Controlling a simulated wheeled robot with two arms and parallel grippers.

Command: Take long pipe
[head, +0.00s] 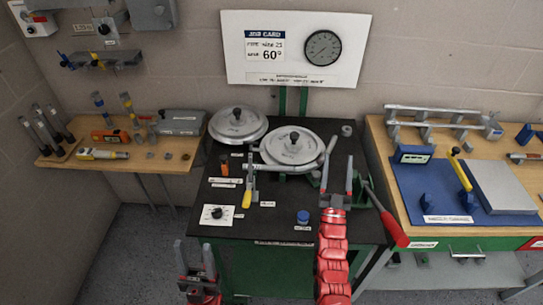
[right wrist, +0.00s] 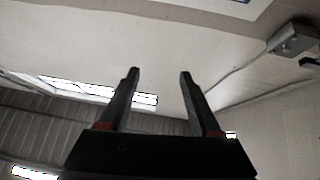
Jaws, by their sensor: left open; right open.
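Long grey bars (head: 445,109), which may be pipes, lie across a stand at the back of the right-hand bench. I cannot tell for sure which of them is the long pipe. My right gripper (head: 336,172) is open over the dark middle bench, fingers pointing up in the picture, left of and apart from the bars. In the right wrist view its open fingers (right wrist: 159,75) have nothing between them, with only wall and ceiling behind. My left gripper (head: 195,262) is open and empty, low in front of the middle bench's left side.
The middle bench (head: 275,220) carries two round silver discs (head: 291,146), a yellow-handled lever (head: 247,185) and a dial (head: 216,214). A red-handled lever (head: 391,229) sticks out at its right. A blue mat (head: 420,190) lies on the right bench. A left shelf (head: 120,160) holds small tools.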

